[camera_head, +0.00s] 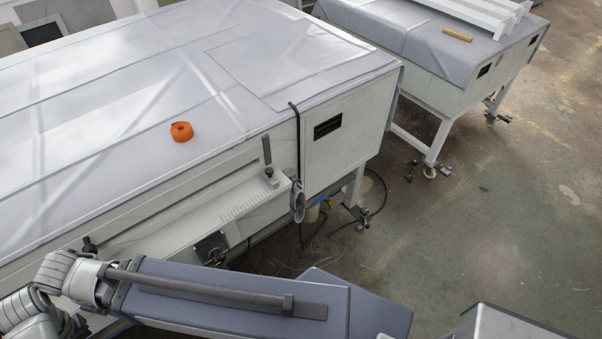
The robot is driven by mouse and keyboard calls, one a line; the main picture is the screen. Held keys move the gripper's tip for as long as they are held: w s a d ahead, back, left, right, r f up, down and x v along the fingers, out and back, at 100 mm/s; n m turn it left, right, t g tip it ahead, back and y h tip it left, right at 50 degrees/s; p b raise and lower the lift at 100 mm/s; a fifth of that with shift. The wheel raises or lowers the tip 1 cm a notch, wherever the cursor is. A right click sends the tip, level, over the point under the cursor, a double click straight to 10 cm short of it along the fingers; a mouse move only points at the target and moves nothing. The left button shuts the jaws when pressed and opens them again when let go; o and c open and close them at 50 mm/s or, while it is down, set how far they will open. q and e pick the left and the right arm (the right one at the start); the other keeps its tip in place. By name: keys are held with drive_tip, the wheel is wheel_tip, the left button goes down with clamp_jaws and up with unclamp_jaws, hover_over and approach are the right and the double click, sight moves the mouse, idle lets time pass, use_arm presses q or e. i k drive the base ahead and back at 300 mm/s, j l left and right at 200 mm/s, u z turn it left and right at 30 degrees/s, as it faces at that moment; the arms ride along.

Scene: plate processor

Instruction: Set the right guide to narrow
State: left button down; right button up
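The machine's front has a white ledge (190,217) with a ruled scale along it. The right guide (267,153) appears as a dark upright bar near the ledge's right end, on a small clamp with a dark knob (271,172). A second dark knob (90,245) shows at the ledge's left end, partly behind my arm. Neither of my grippers is in view; only arm links and body parts show along the bottom. Nothing of mine visibly touches the guide.
An orange tape roll (181,131) lies on the machine's covered top (100,110). A metal fitting (297,200) and a black control box (212,248) sit at the front edge. A second covered machine (440,70) stands behind right. The floor (470,220) at right is open.

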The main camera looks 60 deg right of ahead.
sight(267, 172)
drive_tip(key=l+z, duration=0.1)
drive_tip(key=z, duration=1.75)
drive_tip(key=k+l, duration=0.05)
drive_tip(key=l, duration=0.05)
